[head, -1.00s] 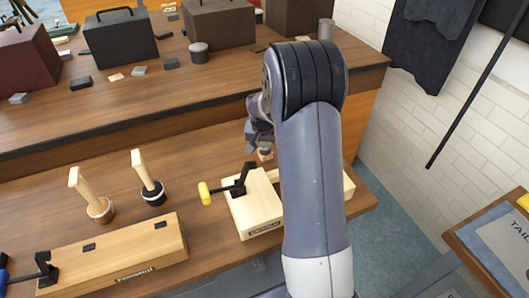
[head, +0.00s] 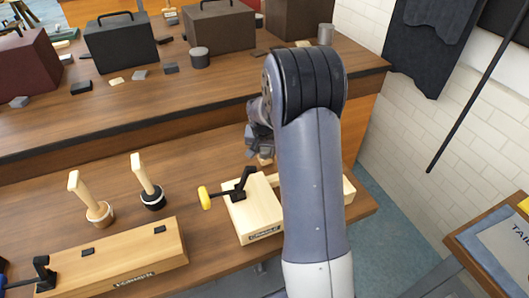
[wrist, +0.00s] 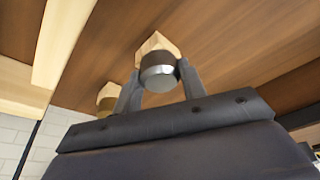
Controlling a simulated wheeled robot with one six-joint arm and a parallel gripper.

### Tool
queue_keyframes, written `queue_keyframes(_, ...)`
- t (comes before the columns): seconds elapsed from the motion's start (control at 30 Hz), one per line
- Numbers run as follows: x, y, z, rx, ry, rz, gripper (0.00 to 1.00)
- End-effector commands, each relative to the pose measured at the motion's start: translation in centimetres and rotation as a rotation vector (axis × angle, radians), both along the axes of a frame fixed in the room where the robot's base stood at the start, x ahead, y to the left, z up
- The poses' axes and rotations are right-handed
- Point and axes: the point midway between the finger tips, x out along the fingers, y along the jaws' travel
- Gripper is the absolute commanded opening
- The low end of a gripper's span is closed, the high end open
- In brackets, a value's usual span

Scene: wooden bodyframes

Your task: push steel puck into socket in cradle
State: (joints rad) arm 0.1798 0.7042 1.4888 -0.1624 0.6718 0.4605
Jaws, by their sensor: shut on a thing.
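My gripper (wrist: 160,85) is shut on a round steel puck (wrist: 158,72) with a dark upper band and a bright lower rim. The puck sits between the two fingers in the wrist view, with a pale wooden piece (wrist: 157,43) right behind it. In the head view my gripper (head: 262,150) is beyond the pale wooden block (head: 254,212) with a black toggle clamp and yellow handle (head: 204,198). The puck is not clearly visible there.
Two wooden-handled tools, one copper-based (head: 100,213) and one black-based (head: 153,197), stand left on the bench. A long wooden block (head: 125,262) lies at the front left. A brass-coloured piece (wrist: 108,95) shows in the wrist view. Cases (head: 120,42) stand on the raised back shelf.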

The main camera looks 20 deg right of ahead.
Motion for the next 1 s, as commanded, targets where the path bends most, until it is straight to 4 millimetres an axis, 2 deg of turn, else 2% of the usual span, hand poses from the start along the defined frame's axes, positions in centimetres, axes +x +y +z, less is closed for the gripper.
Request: queue_keyframes(1.0, 0.1, 0.0, 1.3, 0.000, -0.002, 0.000, 0.12)
